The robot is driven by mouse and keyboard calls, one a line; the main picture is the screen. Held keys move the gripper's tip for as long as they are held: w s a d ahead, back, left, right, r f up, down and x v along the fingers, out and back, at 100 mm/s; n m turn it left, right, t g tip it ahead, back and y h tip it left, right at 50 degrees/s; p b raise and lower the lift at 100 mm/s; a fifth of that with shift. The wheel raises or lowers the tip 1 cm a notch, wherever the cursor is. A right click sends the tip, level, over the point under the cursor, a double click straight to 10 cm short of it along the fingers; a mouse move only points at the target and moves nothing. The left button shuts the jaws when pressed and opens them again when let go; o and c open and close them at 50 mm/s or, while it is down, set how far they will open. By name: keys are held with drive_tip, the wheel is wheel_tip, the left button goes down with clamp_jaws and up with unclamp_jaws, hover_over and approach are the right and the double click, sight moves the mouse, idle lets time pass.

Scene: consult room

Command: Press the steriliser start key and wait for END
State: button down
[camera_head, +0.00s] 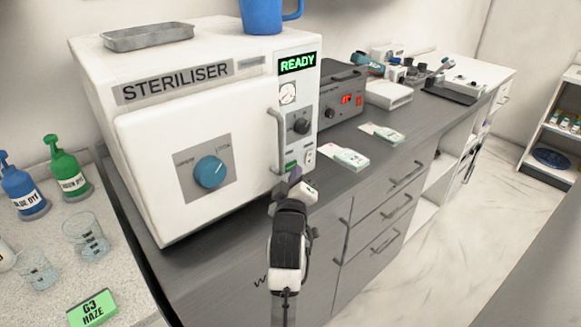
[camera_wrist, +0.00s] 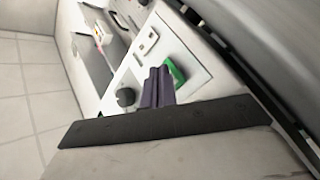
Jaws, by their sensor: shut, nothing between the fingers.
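The white steriliser (camera_head: 140,165) stands on the grey counter, with its door shut and a blue knob (camera_head: 210,172) on the door. Its display (camera_head: 297,63) reads READY in green. A green start key (camera_head: 292,166) shows low on the right-hand panel, just above my gripper. My gripper (camera_head: 295,178) is shut and empty in front of the panel's lower part. In the wrist view the dark fingertips (camera_wrist: 158,82) are together beside the green key (camera_wrist: 176,70). The fingers partly overlap the key's edge in the picture; I cannot tell whether they touch it.
The steriliser's vertical door handle (camera_head: 277,140) stands close to my gripper. A dark box with a red switch (camera_head: 338,95) is to its right. Packets (camera_head: 345,158) lie on the counter. A blue jug (camera_head: 262,15) and metal tray (camera_head: 148,36) sit on top.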

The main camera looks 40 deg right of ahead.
drive_tip(key=shift+w, duration=0.35)
idle(0.6)
drive_tip(key=shift+s, duration=0.8)
drive_tip(key=shift+s, duration=0.1)
drive_tip(key=shift+s+d, duration=0.15)
drive_tip(key=shift+s, duration=1.1)
drive_tip(key=shift+s+d, duration=0.1)
drive_tip(key=shift+s, duration=1.1)
